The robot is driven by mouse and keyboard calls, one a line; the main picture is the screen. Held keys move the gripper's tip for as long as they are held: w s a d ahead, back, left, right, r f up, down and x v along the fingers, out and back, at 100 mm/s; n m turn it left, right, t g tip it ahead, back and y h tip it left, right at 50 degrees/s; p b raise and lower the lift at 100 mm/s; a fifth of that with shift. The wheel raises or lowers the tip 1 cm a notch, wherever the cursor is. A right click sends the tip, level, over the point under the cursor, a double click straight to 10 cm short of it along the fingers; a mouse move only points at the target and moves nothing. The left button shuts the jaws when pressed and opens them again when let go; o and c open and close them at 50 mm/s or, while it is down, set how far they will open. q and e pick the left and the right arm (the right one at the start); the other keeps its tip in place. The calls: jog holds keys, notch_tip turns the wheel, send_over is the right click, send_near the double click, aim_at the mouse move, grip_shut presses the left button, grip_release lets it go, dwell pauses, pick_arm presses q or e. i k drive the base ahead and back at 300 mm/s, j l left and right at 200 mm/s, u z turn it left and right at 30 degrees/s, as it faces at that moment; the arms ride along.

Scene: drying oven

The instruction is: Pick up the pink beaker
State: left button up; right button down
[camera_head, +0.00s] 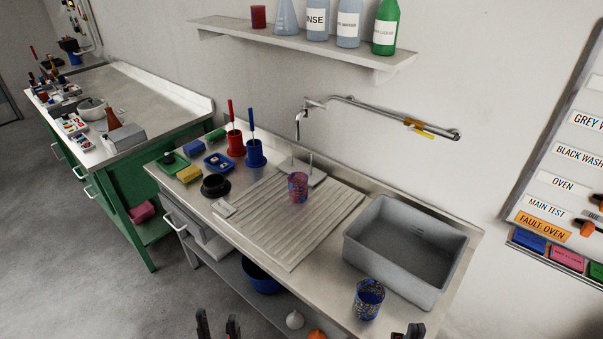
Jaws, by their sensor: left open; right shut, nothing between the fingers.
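A pink beaker with blue mottling (298,187) stands upright on the ribbed draining board (265,225), near its back right. A blue mottled beaker (368,299) stands on the counter in front of the grey basin. My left gripper (218,326) is at the bottom edge, left of the middle, with its two fingers apart and nothing between them. My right gripper (408,335) is at the bottom edge, below and right of the blue beaker; only its fingertips show, close together and empty. Both grippers are well short of the pink beaker.
The grey basin (365,258) stands right of the draining board. Left of the board are a black round dish (215,185), sponges and red and blue brush holders (255,154). The tap (298,125) rises behind. A wall shelf (300,38) holds bottles.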

aim_at(298, 182)
jog(key=i+j+z, duration=0.25)
jog(key=i+j, duration=0.15)
jog(key=j, duration=0.25)
jog(key=i+j+z, duration=0.1)
jog(key=j, duration=0.3)
jog(key=i+j+z, duration=0.1)
jog(key=j, duration=0.25)
jog(key=i+j+z, duration=0.1)
jog(key=i+j, duration=0.15)
jog(key=j, duration=0.15)
jog(key=i, duration=0.35)
